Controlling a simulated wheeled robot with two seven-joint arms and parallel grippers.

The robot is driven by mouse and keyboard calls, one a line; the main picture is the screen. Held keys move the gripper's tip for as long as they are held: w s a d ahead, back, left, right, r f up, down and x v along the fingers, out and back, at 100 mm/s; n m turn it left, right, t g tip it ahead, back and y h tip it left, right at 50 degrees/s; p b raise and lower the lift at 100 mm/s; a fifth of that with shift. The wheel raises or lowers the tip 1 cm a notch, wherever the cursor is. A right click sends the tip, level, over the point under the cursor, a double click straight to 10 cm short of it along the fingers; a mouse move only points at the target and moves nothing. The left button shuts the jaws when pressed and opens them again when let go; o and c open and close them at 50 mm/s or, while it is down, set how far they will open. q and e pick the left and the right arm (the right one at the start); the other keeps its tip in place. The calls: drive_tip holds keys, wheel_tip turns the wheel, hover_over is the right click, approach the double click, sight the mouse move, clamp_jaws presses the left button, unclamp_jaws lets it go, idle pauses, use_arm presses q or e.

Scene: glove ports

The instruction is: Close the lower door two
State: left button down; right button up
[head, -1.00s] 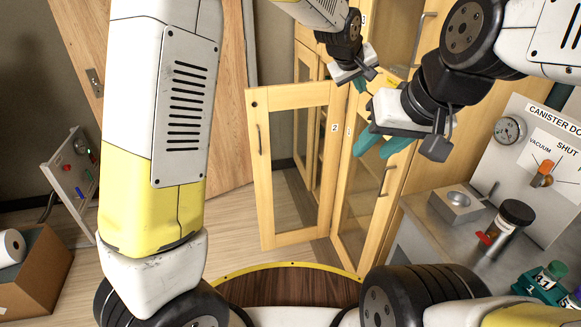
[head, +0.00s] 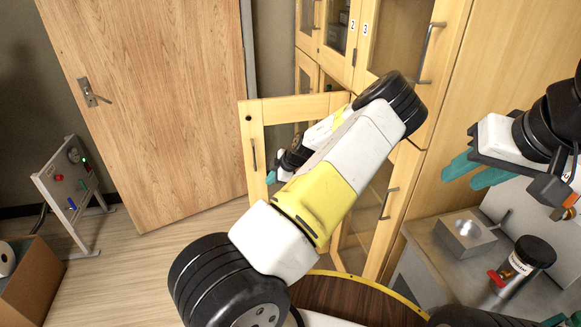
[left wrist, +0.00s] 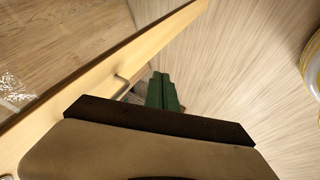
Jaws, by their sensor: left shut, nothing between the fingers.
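Lower door two (head: 252,140) is a wooden-framed glass door standing open from the cabinet, with a bar handle on the face toward me. My left arm crosses in front and hides much of it. My left gripper (head: 271,178) is shut and empty, low in front of the door, just right of the handle. In the left wrist view its green fingers (left wrist: 163,91) point along the floor beside the door frame (left wrist: 150,42) and close to the handle (left wrist: 123,87); I cannot tell whether they touch. My right gripper (head: 476,172) is open and empty, off to the right.
Door three (head: 408,40) above and the lower door beside it (head: 398,190) look shut. A bench at right carries a metal block (head: 465,236) and a dark jar (head: 525,258). A wooden room door (head: 150,110) stands behind.

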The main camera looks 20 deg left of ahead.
use_arm(q)
approach(255, 186)
drive_tip(key=s+f, duration=0.3)
drive_tip(key=f, duration=0.1)
drive_tip(key=w+a, duration=0.2)
drive_tip(key=shift+w+a+f, duration=0.1)
drive_tip(key=shift+w+a, duration=0.05)
drive_tip(key=shift+w, duration=0.2)
drive_tip(key=shift+w+a, duration=0.3)
drive_tip(key=shift+w, duration=0.15)
